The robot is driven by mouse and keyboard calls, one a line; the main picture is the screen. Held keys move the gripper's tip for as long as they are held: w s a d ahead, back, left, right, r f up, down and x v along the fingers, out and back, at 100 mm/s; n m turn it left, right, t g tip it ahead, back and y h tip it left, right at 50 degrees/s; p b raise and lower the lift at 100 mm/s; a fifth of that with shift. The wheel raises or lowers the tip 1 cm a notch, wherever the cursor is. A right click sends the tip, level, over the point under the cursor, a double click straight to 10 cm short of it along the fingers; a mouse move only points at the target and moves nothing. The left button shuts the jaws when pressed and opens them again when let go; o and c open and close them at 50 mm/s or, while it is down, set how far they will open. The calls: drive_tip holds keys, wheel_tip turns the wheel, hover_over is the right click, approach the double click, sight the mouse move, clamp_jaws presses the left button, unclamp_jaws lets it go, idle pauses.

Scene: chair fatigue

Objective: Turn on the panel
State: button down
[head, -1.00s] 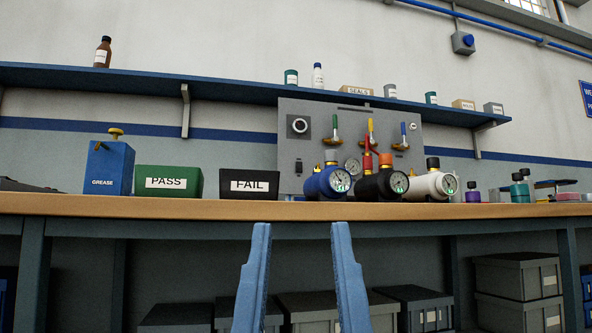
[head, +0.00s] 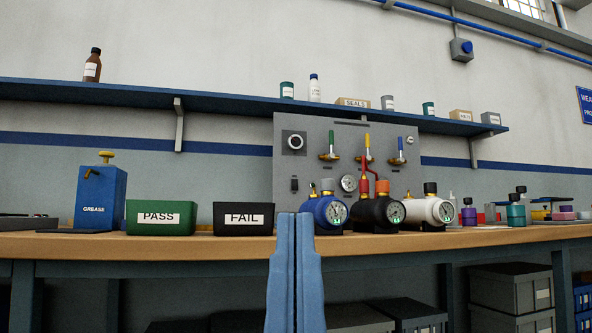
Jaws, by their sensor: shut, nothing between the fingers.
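The grey panel (head: 313,163) stands upright at the back of the workbench. It carries a round knob or button in a dark square (head: 294,142) at upper left and a small dark switch (head: 294,185) below it. Green, yellow and blue handled valves (head: 366,148) and a small gauge (head: 348,183) sit to the right. My gripper (head: 293,218) is shut and empty, fingers pointing up, in front of the bench edge and below the panel in the picture. Its tips overlap the gap between the FAIL bin and the blue regulator. I cannot tell whether the panel is on.
Blue, black and white gauged cylinders (head: 377,212) stand before the panel. The FAIL bin (head: 243,219), PASS bin (head: 160,217) and blue grease can (head: 100,197) stand left on the workbench (head: 190,246). A shelf (head: 230,98) with bottles runs above.

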wheel_tip(320, 180, up, 61)
drive_tip(key=p, duration=5.8)
